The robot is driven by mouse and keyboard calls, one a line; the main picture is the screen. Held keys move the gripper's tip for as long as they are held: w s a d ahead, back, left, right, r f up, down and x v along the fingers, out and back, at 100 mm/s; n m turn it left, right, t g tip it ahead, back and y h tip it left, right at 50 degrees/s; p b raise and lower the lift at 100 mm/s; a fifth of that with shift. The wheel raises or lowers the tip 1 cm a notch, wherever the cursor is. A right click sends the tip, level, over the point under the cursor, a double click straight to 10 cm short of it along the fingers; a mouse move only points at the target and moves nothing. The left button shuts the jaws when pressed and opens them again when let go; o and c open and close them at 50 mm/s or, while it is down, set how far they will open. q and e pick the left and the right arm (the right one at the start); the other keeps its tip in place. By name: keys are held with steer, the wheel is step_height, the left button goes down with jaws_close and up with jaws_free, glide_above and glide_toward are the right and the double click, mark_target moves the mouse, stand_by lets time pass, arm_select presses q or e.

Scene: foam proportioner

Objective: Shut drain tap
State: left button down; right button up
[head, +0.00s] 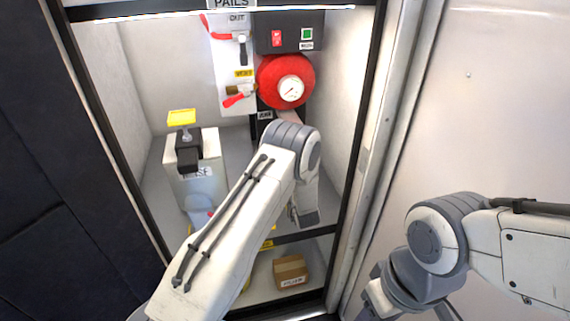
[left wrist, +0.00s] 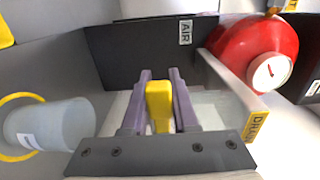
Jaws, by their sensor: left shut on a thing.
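In the left wrist view, a yellow tap handle (left wrist: 159,106) stands between the fingers of my left gripper (left wrist: 161,76). The left gripper is shut on it. A yellow DRAIN label (left wrist: 259,128) is on the edge of a pale panel just to the right. The tap's body below the handle is hidden by the gripper. In the head view my left arm reaches into the cabinet and hides the handle. My right arm shows at the lower right, outside the cabinet, with its gripper out of frame.
A red round vessel with a gauge (head: 287,82) hangs at the back, also in the left wrist view (left wrist: 250,52). A red-handled valve (head: 240,95) is beside it. A white container (head: 196,165) stands at left. A cardboard box (head: 290,271) sits on the lower shelf.

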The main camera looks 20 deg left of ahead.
arm_select(q)
steer(key=shift+d, duration=0.1)
stand_by(0.4)
steer(key=c, duration=0.7)
jaws_free()
steer(key=shift+r, duration=0.1)
steer(key=v, duration=1)
steer(key=shift+s+d, duration=0.15)
steer(key=shift+s, duration=0.05)
